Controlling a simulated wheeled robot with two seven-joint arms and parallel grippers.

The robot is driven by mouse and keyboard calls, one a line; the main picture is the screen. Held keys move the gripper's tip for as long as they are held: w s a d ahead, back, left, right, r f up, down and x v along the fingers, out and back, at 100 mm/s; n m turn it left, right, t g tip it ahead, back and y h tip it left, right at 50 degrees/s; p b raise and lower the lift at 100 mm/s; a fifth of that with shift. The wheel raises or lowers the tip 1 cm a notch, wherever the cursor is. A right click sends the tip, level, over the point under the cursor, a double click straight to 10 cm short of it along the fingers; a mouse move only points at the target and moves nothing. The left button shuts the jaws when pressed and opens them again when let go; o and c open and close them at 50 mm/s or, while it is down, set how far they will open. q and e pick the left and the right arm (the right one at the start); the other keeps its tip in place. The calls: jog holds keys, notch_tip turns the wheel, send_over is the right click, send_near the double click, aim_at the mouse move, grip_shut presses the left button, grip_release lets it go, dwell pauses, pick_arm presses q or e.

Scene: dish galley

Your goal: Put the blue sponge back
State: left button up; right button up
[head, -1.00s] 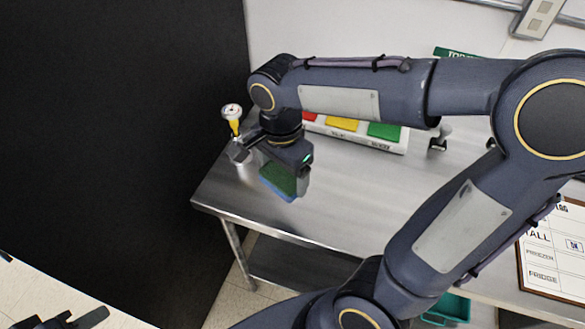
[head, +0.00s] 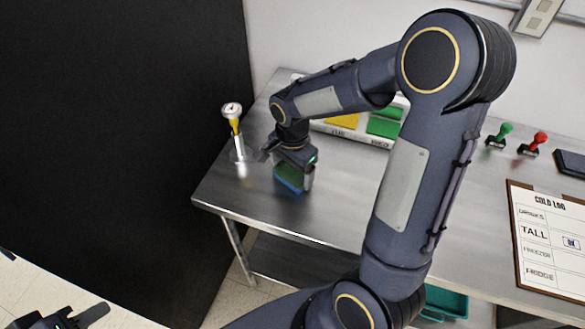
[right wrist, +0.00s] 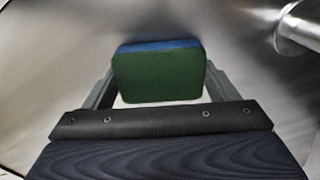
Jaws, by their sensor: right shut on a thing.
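The sponge shows a blue layer and a green layer (head: 287,179). It is between the fingers of my right gripper (head: 294,172), over the left part of the steel table (head: 240,195). In the right wrist view the sponge's green face (right wrist: 157,77) is toward the camera, with a blue strip along its far edge. My right gripper (right wrist: 157,88) is shut on it, a finger on each side. The sponge is at or just above the table top; I cannot tell whether it touches. My left gripper (head: 80,317) is partly cut off at the bottom left, away from the table.
A dial thermometer (head: 232,111) stands in a metal holder left of my right gripper. Behind is a tray (head: 347,133) with coloured blocks. Green (head: 499,135) and red (head: 534,143) stamps and a clipboard (head: 535,271) are at right. The table's front-left area is clear.

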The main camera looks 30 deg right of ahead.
aim_at(292, 171)
jog(key=shift+f, duration=0.25)
jog(key=o, duration=0.8)
jog(key=shift+r, duration=0.1)
jog(key=shift+o, duration=0.2)
jog(key=shift+r, duration=0.1)
notch_tip(292, 171, up, 12)
jog(key=s+a+n+t+y, duration=0.2)
jog(key=s+n, duration=0.4)
jog(key=s, duration=0.2)
jog(key=s+a+n+t+y, duration=0.1)
jog(key=s+a+n+t, duration=0.1)
jog(key=s+n, duration=0.4)
jog(key=shift+s+n+t+y, duration=0.4)
jog(key=shift+s+t, duration=0.4)
jog(key=shift+s, duration=0.65)
